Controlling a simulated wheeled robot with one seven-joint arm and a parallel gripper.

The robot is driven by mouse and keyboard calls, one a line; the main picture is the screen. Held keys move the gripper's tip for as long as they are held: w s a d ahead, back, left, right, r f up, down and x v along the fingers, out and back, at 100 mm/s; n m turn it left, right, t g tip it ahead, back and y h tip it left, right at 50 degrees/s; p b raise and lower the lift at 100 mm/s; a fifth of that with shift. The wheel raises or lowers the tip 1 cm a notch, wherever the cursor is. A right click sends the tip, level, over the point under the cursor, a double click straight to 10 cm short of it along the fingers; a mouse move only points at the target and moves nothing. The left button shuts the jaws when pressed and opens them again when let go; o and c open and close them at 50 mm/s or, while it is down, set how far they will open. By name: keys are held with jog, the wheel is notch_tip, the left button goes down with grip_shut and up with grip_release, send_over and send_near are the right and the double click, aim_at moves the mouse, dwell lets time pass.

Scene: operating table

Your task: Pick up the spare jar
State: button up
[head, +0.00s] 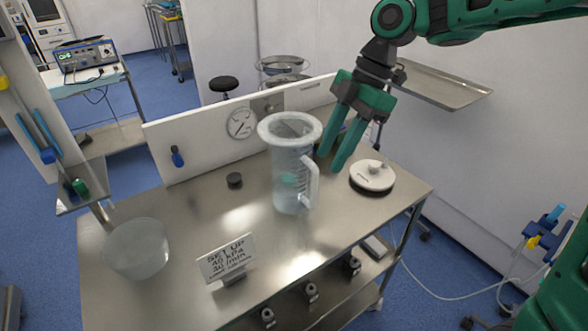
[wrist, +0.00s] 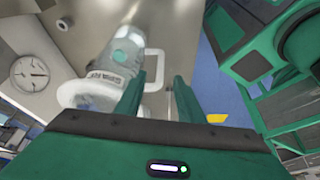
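A tall clear jar (head: 283,180) with a wide pale rim and a side handle stands upright on the steel table. No label in the head view tells whether it is the spare one. My gripper (head: 331,162) is above the table, right of and behind the jar's handle, pointing down. Its two fingers are apart, with nothing seen held. In the wrist view the jar (wrist: 112,62) lies left of my gripper (wrist: 158,76). Its white handle shows near the fingertips; I cannot tell whether they touch.
The steel table (head: 180,290) holds a clear bowl-like vessel (head: 137,248), a sign (head: 227,258), a small dark disc (head: 234,180) and a round white lid-like part (head: 372,176). A white panel with a gauge (head: 241,123) stands at the back.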

aim_at(294, 171)
jog(key=x, duration=0.8)
jog(key=shift+f, duration=0.2)
jog(key=shift+d, duration=0.15)
jog(key=shift+w, duration=0.1)
grip_shut()
